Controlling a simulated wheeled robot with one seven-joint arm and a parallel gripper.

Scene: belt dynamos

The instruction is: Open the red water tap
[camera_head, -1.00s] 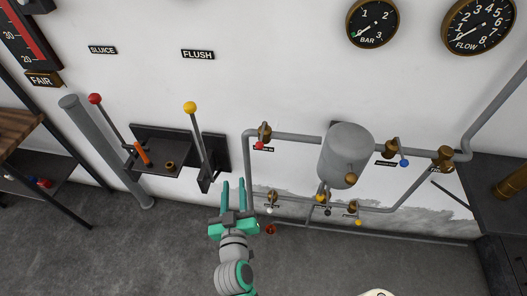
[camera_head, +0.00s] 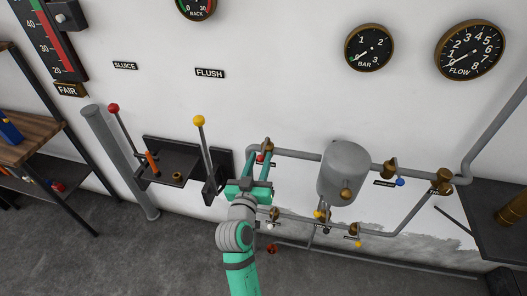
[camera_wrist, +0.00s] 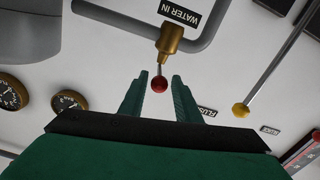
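The red water tap has a brass body (camera_wrist: 171,38) on a grey pipe and a thin lever ending in a red ball (camera_wrist: 159,84), beside a "WATER IN" label (camera_wrist: 180,14). In the wrist view, the red ball appears between the two teal fingertips of my gripper (camera_wrist: 160,85), which are apart. Contact cannot be told. In the head view, my gripper (camera_head: 260,160) reaches up to the tap's brass body (camera_head: 268,145) left of the grey tank; the red ball (camera_head: 260,159) shows between the fingers.
A yellow-ball FLUSH lever (camera_head: 199,120) stands close to the left of my gripper. The grey tank (camera_head: 343,172) is to the right, with a blue-ball tap (camera_head: 400,182) beyond it. Lower taps have white (camera_head: 270,226) and yellow (camera_head: 358,244) balls.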

